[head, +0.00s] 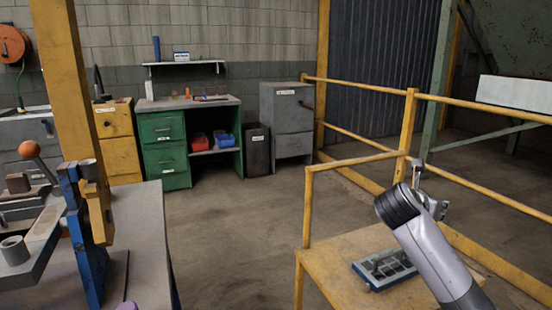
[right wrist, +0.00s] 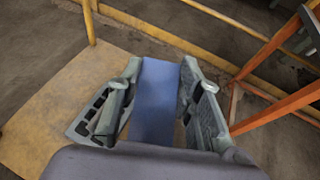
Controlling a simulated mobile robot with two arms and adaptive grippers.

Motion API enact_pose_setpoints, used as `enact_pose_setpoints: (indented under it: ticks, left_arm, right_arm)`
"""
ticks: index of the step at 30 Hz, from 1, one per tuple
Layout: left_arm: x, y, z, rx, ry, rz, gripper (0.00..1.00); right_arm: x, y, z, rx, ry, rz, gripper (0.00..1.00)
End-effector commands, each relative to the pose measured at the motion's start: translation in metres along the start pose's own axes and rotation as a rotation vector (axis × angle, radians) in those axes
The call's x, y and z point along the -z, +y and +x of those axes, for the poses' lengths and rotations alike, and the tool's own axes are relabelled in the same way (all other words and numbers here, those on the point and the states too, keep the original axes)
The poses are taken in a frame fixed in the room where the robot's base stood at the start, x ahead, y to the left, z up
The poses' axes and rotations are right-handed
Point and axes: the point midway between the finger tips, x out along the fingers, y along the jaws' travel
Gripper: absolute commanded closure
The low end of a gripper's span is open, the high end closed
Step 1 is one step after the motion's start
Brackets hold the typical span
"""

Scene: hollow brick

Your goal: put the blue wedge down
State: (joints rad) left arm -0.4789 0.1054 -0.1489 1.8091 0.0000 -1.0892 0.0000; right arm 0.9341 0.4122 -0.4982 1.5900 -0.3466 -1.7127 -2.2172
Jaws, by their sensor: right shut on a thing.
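The blue wedge (right wrist: 158,105) shows in the right wrist view as a long blue face between the two grey fingers. My right gripper (right wrist: 160,68) is shut on it. Below them is the yellow-tan top of a low table (right wrist: 52,120); I cannot tell whether the wedge touches it. In the head view my right gripper (head: 432,190) is above the far right part of this table (head: 325,257), partly behind my own arm. The wedge cannot be made out there. My left gripper is not in view.
A shallow grey slotted tray with a blue edge (head: 372,286) lies on the low table, partly behind my arm. Yellow railings (head: 360,160) run behind and right of the table. A cluttered grey workbench (head: 145,235) stands at left. Open floor (head: 235,220) lies between.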

Motion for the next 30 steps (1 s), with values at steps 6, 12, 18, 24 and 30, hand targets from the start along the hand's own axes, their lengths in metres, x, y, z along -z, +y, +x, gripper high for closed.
enact_pose_setpoints:
  ticks: [6, 12, 18, 24, 30]
  left_arm:
    - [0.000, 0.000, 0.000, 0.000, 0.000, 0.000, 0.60]
    - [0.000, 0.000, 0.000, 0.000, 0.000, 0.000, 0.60]
    - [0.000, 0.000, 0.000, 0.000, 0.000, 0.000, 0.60]
    - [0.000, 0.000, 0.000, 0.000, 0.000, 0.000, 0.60]
    - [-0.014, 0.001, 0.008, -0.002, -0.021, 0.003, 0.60]
  right_arm:
    - [0.012, 0.013, -0.066, -0.256, -0.006, -0.109, 0.95]
    - [0.048, 0.016, -0.129, -0.490, -0.003, -0.207, 0.95]
    - [0.086, 0.009, -0.179, -0.666, 0.001, -0.279, 0.95]
    - [0.117, -0.003, -0.215, -0.792, 0.002, -0.331, 0.95]
    - [0.110, 0.001, -0.226, -0.770, 0.007, -0.314, 0.95]
